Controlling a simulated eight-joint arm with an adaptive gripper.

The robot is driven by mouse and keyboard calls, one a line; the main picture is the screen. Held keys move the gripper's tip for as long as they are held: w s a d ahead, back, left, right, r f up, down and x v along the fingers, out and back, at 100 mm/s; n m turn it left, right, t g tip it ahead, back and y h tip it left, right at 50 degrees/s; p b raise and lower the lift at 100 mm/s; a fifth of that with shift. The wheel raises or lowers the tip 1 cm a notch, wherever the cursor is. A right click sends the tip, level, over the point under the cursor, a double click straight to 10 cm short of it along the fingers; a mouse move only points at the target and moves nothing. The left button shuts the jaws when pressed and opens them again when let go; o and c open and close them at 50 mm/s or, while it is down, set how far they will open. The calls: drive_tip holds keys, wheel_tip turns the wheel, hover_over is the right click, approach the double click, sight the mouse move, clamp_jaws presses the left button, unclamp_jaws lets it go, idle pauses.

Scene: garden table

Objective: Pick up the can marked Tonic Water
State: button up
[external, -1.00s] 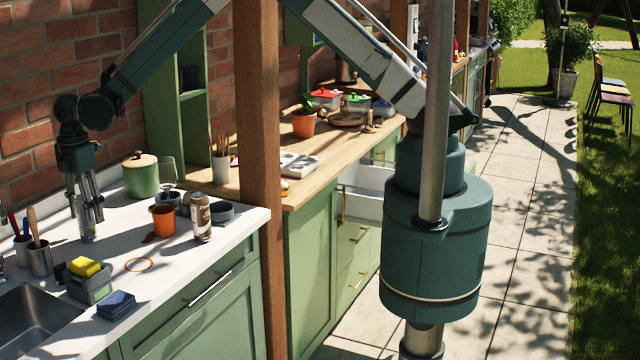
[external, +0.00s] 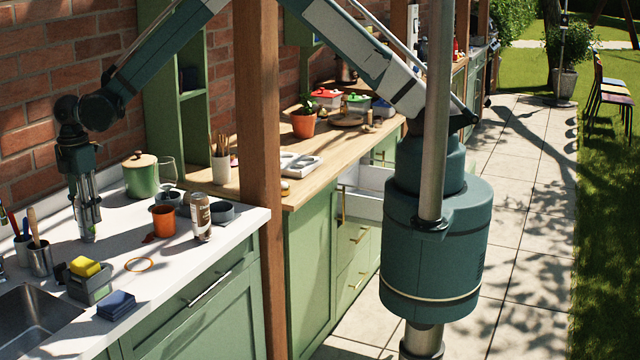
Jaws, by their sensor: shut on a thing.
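My gripper (external: 87,226) points straight down over the white counter (external: 120,243) at the left. Its fingers are shut on a small pale can (external: 87,235) that shows only in part between and below the fingertips. The writing on it is too small to read. The can looks upright and at or very near the counter top.
A tool cup (external: 40,260), a sponge caddy (external: 90,282) and the sink (external: 35,315) are in front. A wooden post (external: 258,150) rises at the counter's right end.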

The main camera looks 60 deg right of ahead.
drive_tip(key=shift+r, duration=0.15)
drive_tip(key=shift+r+b, duration=0.6)
drive_tip(key=shift+r, duration=4.25)
